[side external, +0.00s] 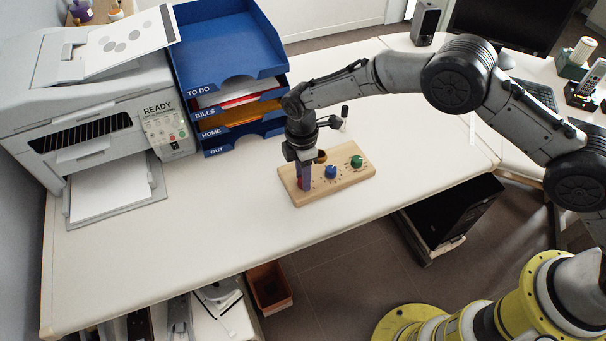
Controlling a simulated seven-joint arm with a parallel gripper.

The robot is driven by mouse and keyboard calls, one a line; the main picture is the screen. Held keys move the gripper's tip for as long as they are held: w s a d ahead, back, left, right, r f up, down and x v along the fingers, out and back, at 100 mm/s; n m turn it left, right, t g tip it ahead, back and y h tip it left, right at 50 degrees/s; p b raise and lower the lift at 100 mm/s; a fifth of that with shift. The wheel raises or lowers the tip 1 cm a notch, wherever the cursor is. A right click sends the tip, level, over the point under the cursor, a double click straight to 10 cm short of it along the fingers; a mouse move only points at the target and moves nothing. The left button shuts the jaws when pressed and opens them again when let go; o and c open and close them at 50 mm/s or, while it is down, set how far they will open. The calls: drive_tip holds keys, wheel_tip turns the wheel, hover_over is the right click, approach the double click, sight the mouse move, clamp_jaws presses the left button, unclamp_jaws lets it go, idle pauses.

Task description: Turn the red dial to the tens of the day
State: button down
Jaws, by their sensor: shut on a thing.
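A light wooden board (345,182) lies on the white desk and carries a row of dials. The blue dial (330,172) is in the middle and the green dial (356,161) is at the right end. My gripper (304,186) points down over the board's left end and is shut on the red dial there. The fingers hide most of this dial, and only a hint of red shows beside them. Its pointer and the scale marks around it cannot be read. Small marks show around the blue and green dials, too small to read.
A stack of blue trays (232,62) labelled TO DO, BILLS, HOME and OUT stands behind the board. A grey printer (110,95) with a READY display stands at the left. The desk (190,240) in front and left of the board is clear.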

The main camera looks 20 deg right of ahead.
drive_tip(key=shift+m, duration=0.7)
drive_tip(key=c, duration=0.5)
unclamp_jaws()
drive_tip(key=shift+c, duration=0.2)
wheel_tip(320, 180, up, 14)
drive_tip(key=shift+w, duration=0.35)
